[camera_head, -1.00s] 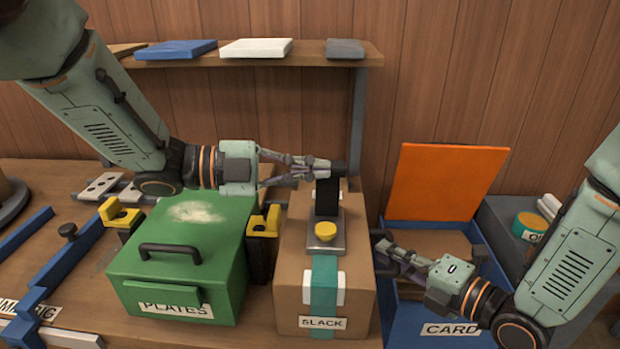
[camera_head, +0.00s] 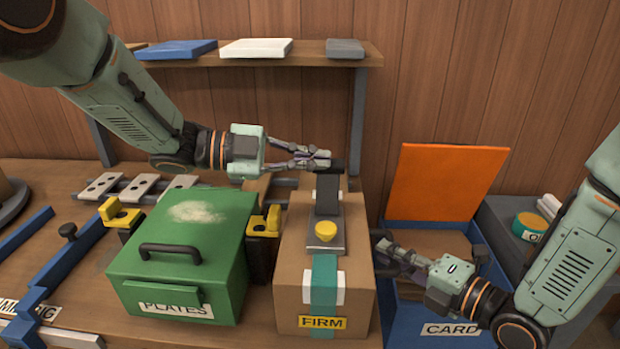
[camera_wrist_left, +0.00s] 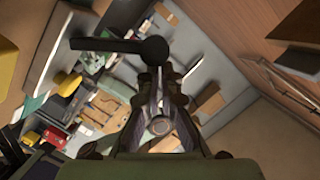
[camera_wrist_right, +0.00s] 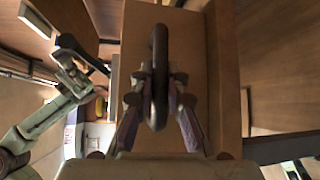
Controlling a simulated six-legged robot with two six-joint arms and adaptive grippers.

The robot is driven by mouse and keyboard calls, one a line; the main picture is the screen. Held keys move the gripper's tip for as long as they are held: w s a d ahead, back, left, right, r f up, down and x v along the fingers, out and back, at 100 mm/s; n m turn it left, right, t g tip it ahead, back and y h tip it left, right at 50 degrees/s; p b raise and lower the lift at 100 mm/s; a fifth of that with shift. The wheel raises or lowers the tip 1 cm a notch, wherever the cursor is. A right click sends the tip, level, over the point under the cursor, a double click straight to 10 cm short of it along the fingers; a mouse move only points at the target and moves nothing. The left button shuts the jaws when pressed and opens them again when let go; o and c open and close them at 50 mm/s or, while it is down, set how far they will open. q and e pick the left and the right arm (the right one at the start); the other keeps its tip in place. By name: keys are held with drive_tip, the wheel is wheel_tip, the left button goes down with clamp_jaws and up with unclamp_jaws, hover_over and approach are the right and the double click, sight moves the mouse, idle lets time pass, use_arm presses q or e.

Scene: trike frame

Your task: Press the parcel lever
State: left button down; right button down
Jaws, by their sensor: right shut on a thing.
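The parcel (camera_head: 292,270) is a cardboard box with a teal strap and a yellow label reading FIRM. On its top sits a metal plate with a yellow button (camera_head: 325,230) and a black lever (camera_head: 327,195) leaning back. The lever's cross handle also shows in the left wrist view (camera_wrist_left: 105,45). My left gripper (camera_head: 326,158) looks shut and empty, its tips at the lever's top end; whether they touch it I cannot tell. My right gripper (camera_wrist_right: 158,95) is shut on a dark handle (camera_wrist_right: 158,50) at the parcel's right side.
A green PLATES box (camera_head: 215,280) stands left of the parcel, with yellow-topped clamps (camera_head: 264,222) beside it. A blue CARD bin (camera_head: 405,318) with an orange lid (camera_head: 445,183) stands to the right. A shelf (camera_head: 320,60) runs behind.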

use_arm(q)
drive_tip(key=shift+r, duration=0.15)
drive_tip(key=s+a+r, duration=0.4)
drive_tip(key=a, duration=0.5)
drive_tip(key=shift+s+a+r, duration=0.2)
drive_tip(key=shift+a, duration=0.2)
idle(0.9)
